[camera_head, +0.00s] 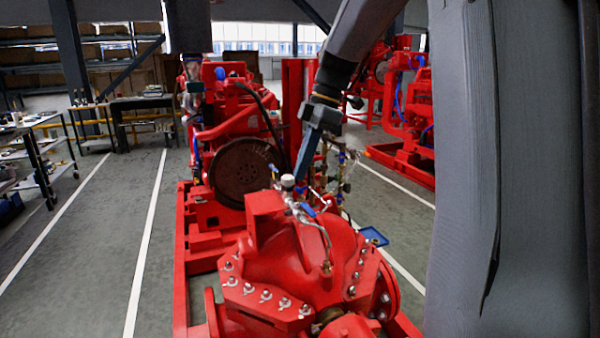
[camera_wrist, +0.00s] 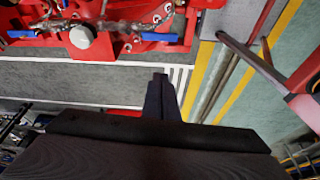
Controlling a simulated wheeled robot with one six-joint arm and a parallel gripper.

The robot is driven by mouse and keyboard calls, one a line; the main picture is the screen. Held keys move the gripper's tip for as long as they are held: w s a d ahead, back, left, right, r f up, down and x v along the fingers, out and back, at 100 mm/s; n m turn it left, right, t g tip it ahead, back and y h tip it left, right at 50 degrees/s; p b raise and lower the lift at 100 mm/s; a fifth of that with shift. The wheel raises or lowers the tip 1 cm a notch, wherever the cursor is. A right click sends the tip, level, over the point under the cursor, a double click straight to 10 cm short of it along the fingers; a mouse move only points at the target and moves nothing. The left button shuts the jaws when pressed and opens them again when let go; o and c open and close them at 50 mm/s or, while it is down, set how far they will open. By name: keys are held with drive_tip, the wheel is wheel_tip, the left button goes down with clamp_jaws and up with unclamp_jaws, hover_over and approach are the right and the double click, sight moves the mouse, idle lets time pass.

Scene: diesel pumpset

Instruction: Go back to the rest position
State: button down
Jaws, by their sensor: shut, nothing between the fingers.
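My gripper (camera_head: 306,160) hangs from my arm above the red pump (camera_head: 285,248) in the head view, pointing down. Its fingers look closed together with nothing held. In the wrist view my gripper (camera_wrist: 160,85) shows as dark shut fingers at the lower middle, over a floor with white and yellow lines. The pump's pipe fittings show near the gripper, with blue-handled valves (camera_wrist: 165,37) and a round pale cap (camera_wrist: 82,37) at the top of the wrist view. Whether the gripper touches any fitting cannot be told from the head view.
The red diesel engine (camera_head: 235,150) stands behind the pump. A second red pumpset (camera_head: 410,130) is at the right back. Workbenches (camera_head: 140,103) and shelves line the left. The floor lane (camera_head: 110,220) left of the pumpset is clear.

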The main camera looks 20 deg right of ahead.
idle(0.3)
drive_tip(key=s+a+f+m+h, duration=0.2)
drive_tip(key=s+a+f+m, duration=0.1)
drive_tip(key=s+f+m, duration=0.5)
drive_tip(key=s+a+f+m+h, duration=0.1)
drive_tip(key=s+a+f+m, duration=0.2)
drive_tip(key=s+f+m, duration=0.5)
drive_tip(key=s+f, duration=0.5)
drive_tip(key=shift+a+m+h, duration=0.3)
drive_tip(key=shift+m+h, duration=0.1)
drive_tip(key=c, duration=2.5)
unclamp_jaws()
